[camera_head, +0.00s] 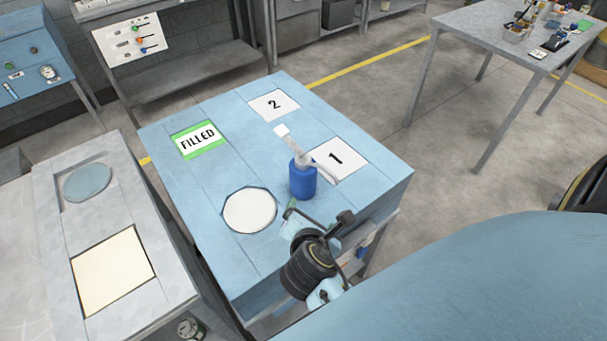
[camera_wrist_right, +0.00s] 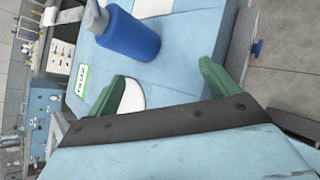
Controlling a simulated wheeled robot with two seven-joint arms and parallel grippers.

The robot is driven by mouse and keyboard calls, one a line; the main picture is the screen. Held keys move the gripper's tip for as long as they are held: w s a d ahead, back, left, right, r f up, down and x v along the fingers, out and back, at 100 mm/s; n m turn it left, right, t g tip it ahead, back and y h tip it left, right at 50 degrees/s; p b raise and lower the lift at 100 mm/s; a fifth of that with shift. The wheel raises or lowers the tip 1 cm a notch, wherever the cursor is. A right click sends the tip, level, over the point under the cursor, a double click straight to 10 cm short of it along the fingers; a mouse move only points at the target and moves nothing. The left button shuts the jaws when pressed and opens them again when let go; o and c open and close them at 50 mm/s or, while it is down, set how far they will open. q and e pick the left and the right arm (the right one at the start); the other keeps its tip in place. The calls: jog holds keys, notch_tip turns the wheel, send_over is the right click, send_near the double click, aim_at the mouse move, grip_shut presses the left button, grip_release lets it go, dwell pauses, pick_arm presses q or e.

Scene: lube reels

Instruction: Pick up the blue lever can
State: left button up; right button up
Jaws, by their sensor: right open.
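The blue lever can (camera_head: 303,183) stands upright on the light blue table (camera_head: 215,240), near the square marked 1. It has a grey-white top with a lever and spout. My right gripper (camera_head: 317,215) is on the near side of the can, open and empty. In the right wrist view the can (camera_wrist_right: 128,40) lies ahead of the green fingertips (camera_wrist_right: 163,75), nearer the left finger and not between them. The can's lower part is in plain sight there; its top is cut off by the frame edge. My left gripper is not in view.
The table carries a white circle (camera_head: 249,210), a FILLED label (camera_head: 199,139) and squares marked 1 (camera_head: 341,158) and 2 (camera_head: 273,105). A grey bench (camera_head: 60,240) stands at the left. Another table (camera_head: 470,40) holds small items at the back right.

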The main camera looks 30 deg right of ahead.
aim_at(299, 181)
jog(key=w+a+r+n+t+h, duration=0.1)
jog(key=w+a+r+n+t, duration=0.2)
jog(key=n, duration=0.4)
jog(key=shift+g, duration=0.5)
jog(key=x, duration=0.5)
jog(key=d+r+x, duration=0.1)
jog(key=x, duration=0.1)
jog(key=shift+f, duration=0.1)
jog(key=shift+s+d+b+x, duration=0.15)
jog(key=shift+b+x, duration=0.15)
jog(key=shift+x, duration=1.3)
jog(key=shift+s+d+b+x, duration=0.1)
jog(key=shift+d+b+x, duration=0.15)
jog(key=shift+x, duration=1.4)
